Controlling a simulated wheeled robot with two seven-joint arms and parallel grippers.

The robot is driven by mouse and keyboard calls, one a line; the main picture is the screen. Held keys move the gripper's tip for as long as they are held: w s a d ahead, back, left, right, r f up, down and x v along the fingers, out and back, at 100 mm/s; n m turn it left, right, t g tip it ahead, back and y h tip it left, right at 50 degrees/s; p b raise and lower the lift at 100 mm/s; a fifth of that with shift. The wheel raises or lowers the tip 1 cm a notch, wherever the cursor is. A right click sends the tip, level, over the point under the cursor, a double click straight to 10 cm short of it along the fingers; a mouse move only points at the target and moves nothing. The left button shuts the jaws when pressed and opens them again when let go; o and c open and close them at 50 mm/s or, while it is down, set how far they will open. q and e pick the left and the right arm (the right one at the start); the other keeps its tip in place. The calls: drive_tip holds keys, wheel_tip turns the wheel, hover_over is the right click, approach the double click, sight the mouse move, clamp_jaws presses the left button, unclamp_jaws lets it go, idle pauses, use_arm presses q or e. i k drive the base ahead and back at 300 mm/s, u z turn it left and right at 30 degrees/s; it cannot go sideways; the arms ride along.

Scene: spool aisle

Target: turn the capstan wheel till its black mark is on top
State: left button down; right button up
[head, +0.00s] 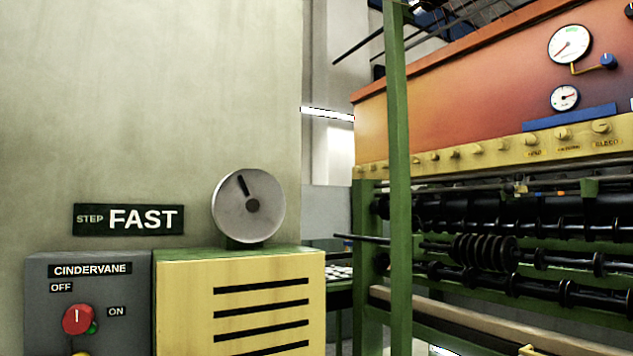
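The capstan wheel (267,222) is a round grey metal disc with a darker hub at its centre. It stands upright on top of a yellow cabinet. Its black mark (243,186) is a short bar above the hub, tilted a little left of straight up. Neither of my grippers is in the head view, and nothing touches the wheel.
The yellow slotted cabinet (170,300) stands beside a grey CINDERVANE box (45,320) with a red knob (77,319). A STEP FAST sign (128,219) is on the wall. A green post (398,200) and a machine with black rollers (590,210) fill the right.

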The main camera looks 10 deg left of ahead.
sight(248, 204)
drive_tip(key=u, duration=0.05)
drive_tip(key=i, duration=0.9)
drive_tip(key=u, duration=0.45)
